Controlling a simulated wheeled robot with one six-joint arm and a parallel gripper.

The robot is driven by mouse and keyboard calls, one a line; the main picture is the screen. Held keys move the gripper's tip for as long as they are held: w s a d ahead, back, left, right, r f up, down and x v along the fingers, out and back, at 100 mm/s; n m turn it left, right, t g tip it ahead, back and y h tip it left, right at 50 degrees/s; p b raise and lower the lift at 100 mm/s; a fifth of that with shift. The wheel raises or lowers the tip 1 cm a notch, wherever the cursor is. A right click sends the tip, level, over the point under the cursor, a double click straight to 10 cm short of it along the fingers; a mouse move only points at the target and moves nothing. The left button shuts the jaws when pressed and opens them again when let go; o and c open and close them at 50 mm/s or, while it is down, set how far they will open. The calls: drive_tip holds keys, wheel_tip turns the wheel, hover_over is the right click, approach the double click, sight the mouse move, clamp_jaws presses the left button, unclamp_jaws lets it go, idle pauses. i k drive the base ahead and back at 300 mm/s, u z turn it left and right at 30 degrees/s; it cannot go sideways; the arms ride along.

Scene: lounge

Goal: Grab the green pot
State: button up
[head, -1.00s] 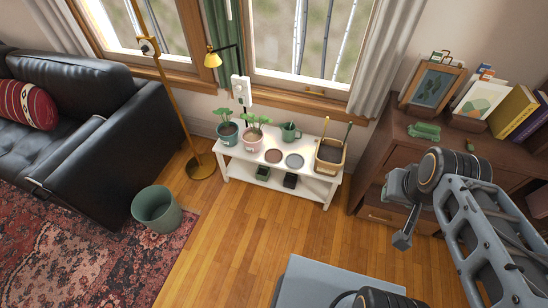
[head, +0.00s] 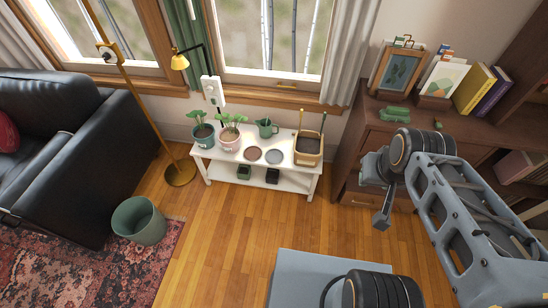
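A green pot (head: 203,137) with a leafy plant stands at the left end of the white bench (head: 285,181), upright. A pink pot (head: 230,142) with a plant stands close to its right. A small dark green pot (head: 244,172) sits on the bench's lower shelf, beside a black one (head: 272,176). My gripper (head: 381,220) seems to be the small grey end in front of the wooden cabinet, right of the bench and well apart from all the pots. Its fingers cannot be made out.
A green jug (head: 266,128), two round saucers and a wooden caddy (head: 308,150) share the bench top. A brass floor lamp (head: 180,172) stands left of the bench, with a green bin (head: 139,220) nearby. The wooden floor (head: 225,225) before the bench is clear.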

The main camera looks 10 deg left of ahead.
sight(244, 171)
drive_tip(key=u, duration=1)
drive_tip(key=i, duration=1.45)
drive_tip(key=u, duration=2)
